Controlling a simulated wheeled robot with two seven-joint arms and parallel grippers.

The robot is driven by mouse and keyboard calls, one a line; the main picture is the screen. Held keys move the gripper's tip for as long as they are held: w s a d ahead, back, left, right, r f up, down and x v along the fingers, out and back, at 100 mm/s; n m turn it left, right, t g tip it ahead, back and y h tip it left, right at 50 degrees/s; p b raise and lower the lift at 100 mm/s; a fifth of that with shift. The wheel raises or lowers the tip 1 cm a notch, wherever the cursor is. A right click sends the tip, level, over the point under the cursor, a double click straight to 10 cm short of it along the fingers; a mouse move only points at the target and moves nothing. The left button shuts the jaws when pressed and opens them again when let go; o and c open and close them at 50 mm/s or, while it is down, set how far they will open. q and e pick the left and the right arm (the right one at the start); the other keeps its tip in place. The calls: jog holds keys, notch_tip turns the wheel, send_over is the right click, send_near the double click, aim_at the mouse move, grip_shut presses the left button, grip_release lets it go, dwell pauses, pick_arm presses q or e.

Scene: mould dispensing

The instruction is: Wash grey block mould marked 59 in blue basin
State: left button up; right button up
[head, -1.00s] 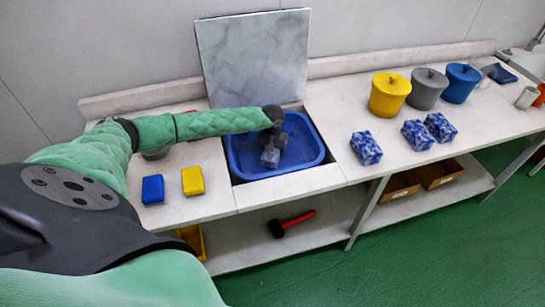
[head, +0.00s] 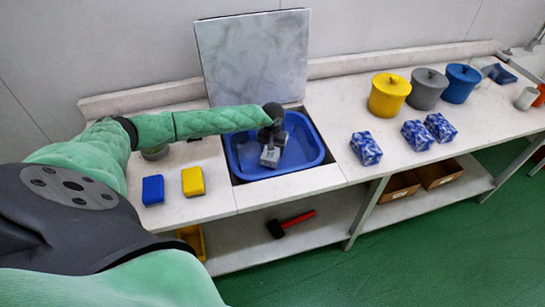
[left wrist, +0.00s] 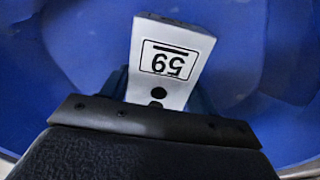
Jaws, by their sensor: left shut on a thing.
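The grey block mould (head: 270,157) is in the blue basin (head: 313,167), held by my left gripper (head: 273,146). In the left wrist view its pale face (left wrist: 165,62) shows the mark 59, upside down in the picture, with a dark round hole below. My left gripper (left wrist: 158,97) is shut on the block there, with blue basin (left wrist: 60,50) all round. Whether the block touches the basin floor I cannot tell. My right gripper is not in view.
A grey marbled panel (head: 252,55) stands behind the basin. Blue (head: 152,190) and yellow (head: 193,181) blocks lie left of it. Blue patterned blocks (head: 366,148) and lidded yellow (head: 388,95), grey (head: 427,90) and blue (head: 461,84) pots stand right. A mallet (head: 290,222) lies on the lower shelf.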

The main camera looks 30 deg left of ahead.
pick_arm(q)
jog(key=shift+r+p, duration=1)
jog(key=shift+r, duration=6.55)
notch_tip(320, 180, up, 4)
jog(key=shift+r, duration=0.1)
